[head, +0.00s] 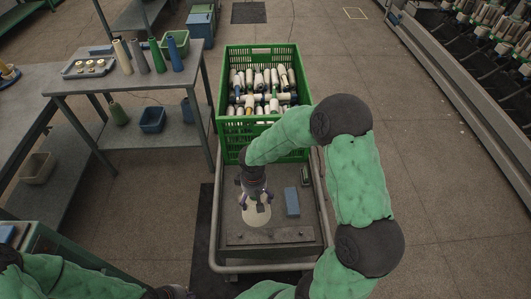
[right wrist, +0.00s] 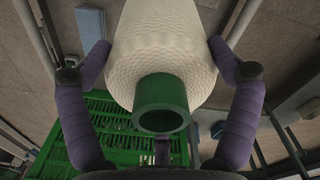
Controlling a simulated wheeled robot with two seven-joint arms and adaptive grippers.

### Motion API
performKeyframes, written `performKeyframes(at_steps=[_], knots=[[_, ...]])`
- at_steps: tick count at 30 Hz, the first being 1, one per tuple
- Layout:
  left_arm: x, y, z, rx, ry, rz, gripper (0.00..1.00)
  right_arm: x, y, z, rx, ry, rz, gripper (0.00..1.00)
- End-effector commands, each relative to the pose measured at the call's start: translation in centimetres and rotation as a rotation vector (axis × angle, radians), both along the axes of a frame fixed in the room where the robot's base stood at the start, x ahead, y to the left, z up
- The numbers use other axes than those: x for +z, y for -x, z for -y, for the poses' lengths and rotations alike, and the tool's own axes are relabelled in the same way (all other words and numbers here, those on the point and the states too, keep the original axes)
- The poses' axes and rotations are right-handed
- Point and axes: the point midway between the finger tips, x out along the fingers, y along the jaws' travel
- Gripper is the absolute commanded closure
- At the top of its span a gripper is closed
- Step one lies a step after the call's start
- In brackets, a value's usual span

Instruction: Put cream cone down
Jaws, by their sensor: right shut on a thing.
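The cream cone (head: 257,215) is under my right gripper (head: 257,194) in the head view, over the front part of the grey cart (head: 240,235). In the right wrist view the cream cone (right wrist: 165,45) fills the upper middle, and the end of its green tube (right wrist: 161,104) points toward my palm. The purple fingers of my right gripper (right wrist: 163,60) are shut on the cone, one on each side. I cannot tell whether the cone's base touches the cart. My left arm enters at the lower left of the head view; its gripper is not in view.
A green crate (head: 227,128) full of cones and tubes stands behind on the cart. A blue block (head: 292,201) lies right of the held cone. A grey table (head: 112,84) with several cones (head: 158,55) is at left. A machine with spindles (head: 480,85) is at right.

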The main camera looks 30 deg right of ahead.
Motion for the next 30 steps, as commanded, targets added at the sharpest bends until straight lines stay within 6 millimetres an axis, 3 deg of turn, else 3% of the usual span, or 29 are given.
performKeyframes(at_steps=[4,8,21,30], knots=[[-0.5,0.0,0.0,0.0,0.0,0.0,1.0,0.8,0.2,0.7,0.025,-0.008,0.002,0.49],[-0.8,0.0,0.0,0.0,0.0,0.001,1.0,0.4,-0.8,1.3,0.032,-0.01,0.001,0.49],[-3.0,0.0,0.0,0.0,0.0,0.001,1.0,-3.9,-8.3,5.2,0.031,-0.01,0.0,0.49],[-4.4,0.0,0.0,0.0,0.0,0.0,1.0,-7.9,-11.3,6.7,0.031,-0.009,0.001,0.49]])
